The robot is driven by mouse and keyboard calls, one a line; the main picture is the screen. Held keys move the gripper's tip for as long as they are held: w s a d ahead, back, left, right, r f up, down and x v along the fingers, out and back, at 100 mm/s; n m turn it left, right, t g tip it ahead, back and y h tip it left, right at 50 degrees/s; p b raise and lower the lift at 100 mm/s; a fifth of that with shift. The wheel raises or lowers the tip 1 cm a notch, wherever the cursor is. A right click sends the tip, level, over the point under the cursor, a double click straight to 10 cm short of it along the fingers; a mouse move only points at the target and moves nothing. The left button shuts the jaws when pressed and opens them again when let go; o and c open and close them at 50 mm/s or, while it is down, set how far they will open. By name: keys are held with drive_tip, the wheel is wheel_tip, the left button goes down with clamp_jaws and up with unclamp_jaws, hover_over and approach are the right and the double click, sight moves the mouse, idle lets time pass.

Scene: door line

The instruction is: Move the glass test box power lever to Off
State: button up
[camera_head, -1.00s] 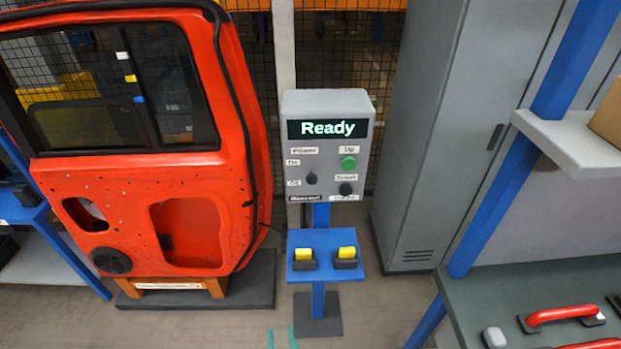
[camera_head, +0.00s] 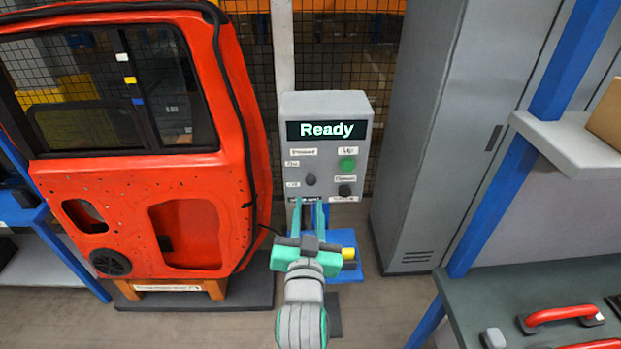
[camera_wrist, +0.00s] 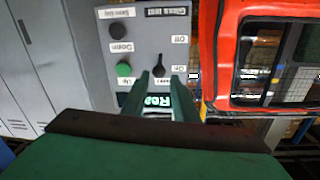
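The dark power lever (camera_head: 310,179) sits on the panel's left side, beside the On and Off labels. In the wrist view, which is upside down, the lever (camera_wrist: 158,68) lies level with the On label, just beyond my fingertips. My gripper (camera_head: 308,203) is in front of the panel's lower left, below the lever in the head view. Its two green fingers (camera_wrist: 163,80) are apart with nothing between them. I cannot tell whether they touch the panel.
A green Up button (camera_head: 347,163) and a dark Down button (camera_head: 345,190) are right of the lever. A red car door (camera_head: 125,180) stands left, a grey cabinet (camera_head: 425,130) right.

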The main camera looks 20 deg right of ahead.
sight(311, 178)
drive_tip(key=x, duration=1.1)
drive_tip(key=shift+s+r, duration=0.1)
drive_tip(key=shift+r, duration=0.05)
drive_tip(key=shift+d, duration=0.1)
clamp_jaws()
